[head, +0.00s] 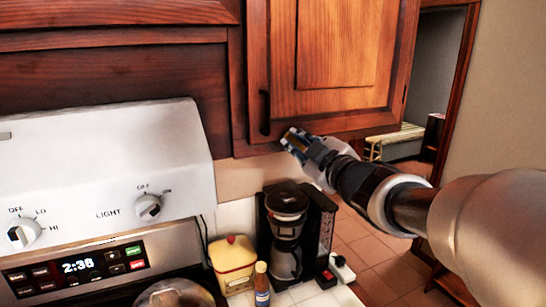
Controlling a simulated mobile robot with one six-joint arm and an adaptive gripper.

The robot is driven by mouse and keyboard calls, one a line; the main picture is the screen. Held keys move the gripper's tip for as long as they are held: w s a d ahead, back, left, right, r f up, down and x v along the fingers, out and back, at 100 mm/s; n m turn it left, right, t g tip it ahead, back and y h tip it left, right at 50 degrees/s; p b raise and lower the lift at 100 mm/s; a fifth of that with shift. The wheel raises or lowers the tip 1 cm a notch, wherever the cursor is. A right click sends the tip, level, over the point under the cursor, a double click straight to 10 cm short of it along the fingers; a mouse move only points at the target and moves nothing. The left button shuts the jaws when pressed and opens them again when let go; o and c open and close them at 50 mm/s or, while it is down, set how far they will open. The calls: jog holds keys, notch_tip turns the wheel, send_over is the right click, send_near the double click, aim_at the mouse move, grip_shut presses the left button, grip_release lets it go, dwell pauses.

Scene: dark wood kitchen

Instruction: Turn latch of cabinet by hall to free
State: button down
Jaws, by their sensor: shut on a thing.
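The cabinet by the hall (335,110) has a shut reddish-brown wood door with a raised panel. A dark vertical pull handle (265,112) sits low on its left side. My gripper (292,140) is at the cabinet's lower edge, just below and right of the handle. It is shut on a small brownish-gold piece, the latch (297,143), which shows between the fingers. The fingers hide most of the latch, so its turn angle cannot be told. My arm comes in from the right.
A white range hood (100,165) with knobs is at left, above a stove panel (78,268). A coffee maker (287,235), a yellow canister (232,262) and a small bottle (262,284) stand on the counter below. A doorway (420,95) opens at right.

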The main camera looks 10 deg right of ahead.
jog(key=shift+s+a+f+n+b, duration=0.1)
jog(key=shift+f+n+b, duration=0.2)
jog(key=shift+n+b, duration=1.1)
jog(key=shift+w+a+f+n+b, duration=0.15)
jog(key=shift+f+n+b, duration=0.2)
jog(key=shift+n+b, duration=1)
jog(key=shift+s+a+f+n+b, duration=0.15)
jog(key=shift+f+n+b, duration=0.15)
jog(key=shift+n+b, duration=1.1)
jog(key=shift+n, duration=0.45)
jog(key=c, duration=1.6)
grip_release()
jog(key=v, duration=1.2)
jog(key=shift+d, duration=0.1)
